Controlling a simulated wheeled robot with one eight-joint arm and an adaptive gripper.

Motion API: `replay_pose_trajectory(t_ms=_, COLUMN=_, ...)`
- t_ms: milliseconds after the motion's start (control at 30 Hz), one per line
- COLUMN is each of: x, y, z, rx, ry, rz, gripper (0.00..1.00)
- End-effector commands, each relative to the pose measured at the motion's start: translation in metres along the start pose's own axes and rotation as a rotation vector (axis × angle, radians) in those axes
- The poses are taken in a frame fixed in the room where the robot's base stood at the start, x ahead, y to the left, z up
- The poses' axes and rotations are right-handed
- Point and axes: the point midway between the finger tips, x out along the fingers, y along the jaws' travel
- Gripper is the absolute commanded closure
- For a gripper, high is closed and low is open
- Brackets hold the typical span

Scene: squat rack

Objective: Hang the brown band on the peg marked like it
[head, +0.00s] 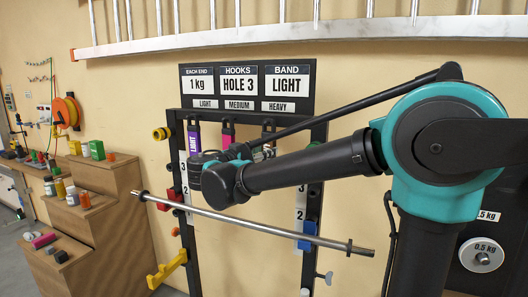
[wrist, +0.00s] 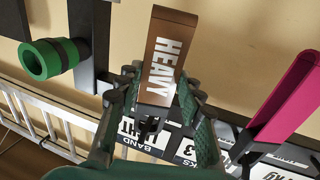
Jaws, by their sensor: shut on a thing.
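The brown band (wrist: 165,60), lettered HEAVY, is between the fingers of my gripper (wrist: 155,100) in the wrist view. My gripper is shut on the band near one end; the lettered part sticks out past the fingers. In the head view my arm mostly hides the gripper and the band. The HEAVY label (head: 277,106) is on the rack's header board, right of the LIGHT label (head: 205,104) and MEDIUM label (head: 240,105). My gripper is close below the HEAVY label. Whether the band is around the peg there or apart from it I cannot tell.
A purple band (head: 194,138) hangs under LIGHT and a pink band (head: 228,133) under MEDIUM; the pink one also shows in the wrist view (wrist: 288,98). A steel bar (head: 260,226) crosses the rack lower down. A green collar (wrist: 45,60) sits beside the rack upright.

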Motion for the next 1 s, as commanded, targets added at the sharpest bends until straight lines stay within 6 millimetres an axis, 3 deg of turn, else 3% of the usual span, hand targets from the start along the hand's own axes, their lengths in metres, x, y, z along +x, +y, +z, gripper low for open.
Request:
replay_pose_trajectory(t_ms=367, x=0.0, y=0.0, z=-0.0002, rx=0.0, ry=0.0, rz=0.0, gripper=0.93)
replay_pose_trajectory(t_ms=400, x=0.0, y=0.0, z=-0.0002, rx=0.0, ry=0.0, rz=0.0, gripper=0.62)
replay_pose_trajectory(t_ms=600, x=0.0, y=0.0, z=-0.0002, rx=0.0, ry=0.0, rz=0.0, gripper=0.39)
replay_pose_trajectory(t_ms=1000, x=-0.0079, y=-0.0003, z=-0.0001, rx=0.0, ry=0.0, rz=0.0, gripper=0.39)
